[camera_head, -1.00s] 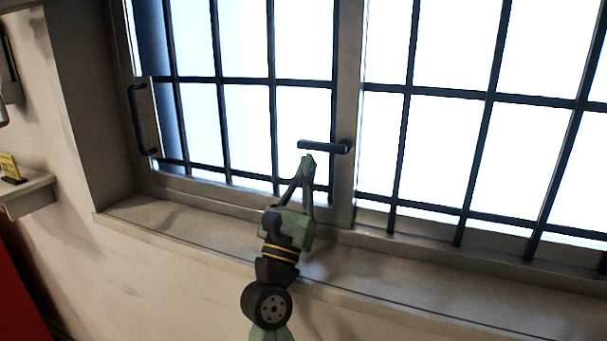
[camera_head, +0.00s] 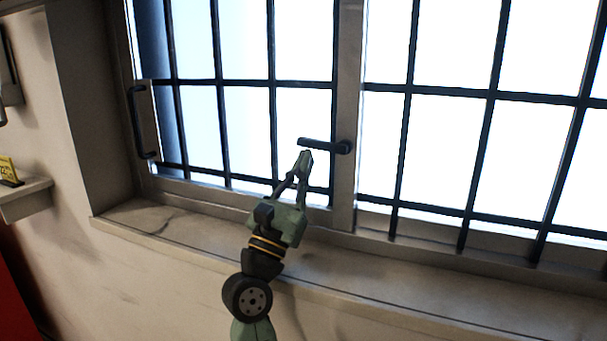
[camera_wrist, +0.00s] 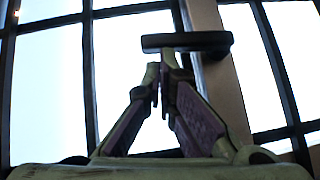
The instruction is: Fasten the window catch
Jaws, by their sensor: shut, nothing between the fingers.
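The window catch (camera_head: 324,145) is a dark handle lying nearly level, its pivot at the right on the window's middle post and its free end pointing left. In the wrist view the catch (camera_wrist: 188,42) is a dark bar just beyond the fingertips. My gripper (camera_head: 306,154) is shut and empty, its tips just under the catch's bar in the head view. In the wrist view my gripper (camera_wrist: 160,72) points up at the bar. I cannot tell whether the tips touch it. The window (camera_head: 235,120) appears closed against its frame.
A dark vertical pull handle (camera_head: 141,121) is on the window's left side. Dark bars cross the bright panes. A stone sill (camera_head: 400,275) runs below. A small shelf (camera_head: 25,198) with a yellow tag stands at the left wall.

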